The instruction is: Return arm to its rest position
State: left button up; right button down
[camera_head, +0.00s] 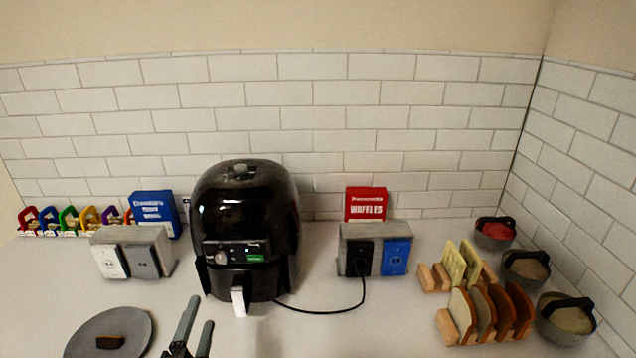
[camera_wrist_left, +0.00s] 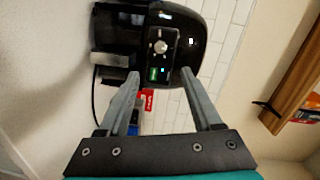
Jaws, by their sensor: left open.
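My left gripper (camera_head: 195,327) comes in at the bottom of the head view, left of centre. Its two grey fingers are apart with nothing between them. In the left wrist view the open fingers (camera_wrist_left: 164,92) point toward the black air fryer (camera_wrist_left: 172,30), which stands beyond the fingertips. In the head view the air fryer (camera_head: 246,225) stands upright on the counter, its drawer handle (camera_head: 238,301) facing front. The gripper is in front of it and to the left, apart from it as far as I can tell. My right gripper is in neither view.
A grey round plate (camera_head: 84,336) with a brown item lies left of my gripper. Outlet boxes (camera_head: 150,254) (camera_head: 350,232) flank the fryer, with a black cord on the right. The middle front counter is clear.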

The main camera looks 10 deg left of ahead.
pick_arm(q)
jog(key=s+d+f+n+g+h, duration=0.2)
jog(key=s+d+f+n+g, duration=0.2)
jog(key=s+d+n+g, duration=0.25)
jog(key=s+d+f+n+g+h, duration=0.3)
jog(key=s+d+f+n+g, duration=0.25)
jog(key=s, duration=0.45)
notch_tip(320, 180, down, 29)
jog(key=s+m+g+b, duration=0.2)
jog(key=b, duration=0.6)
jog(key=s+a+f+b, duration=0.1)
jog(key=s+f+b, duration=0.2)
jog(key=s+f, duration=0.4)
jog(key=s+a+f+g+b, duration=0.1)
jog(key=s+f+b, duration=0.3)
jog(key=s+f, duration=0.4)
notch_tip(320, 180, down, 6)
jog(key=shift+s+a+f, duration=0.1)
jog(key=shift+s+a, duration=0.1)
jog(key=shift+a, duration=0.15)
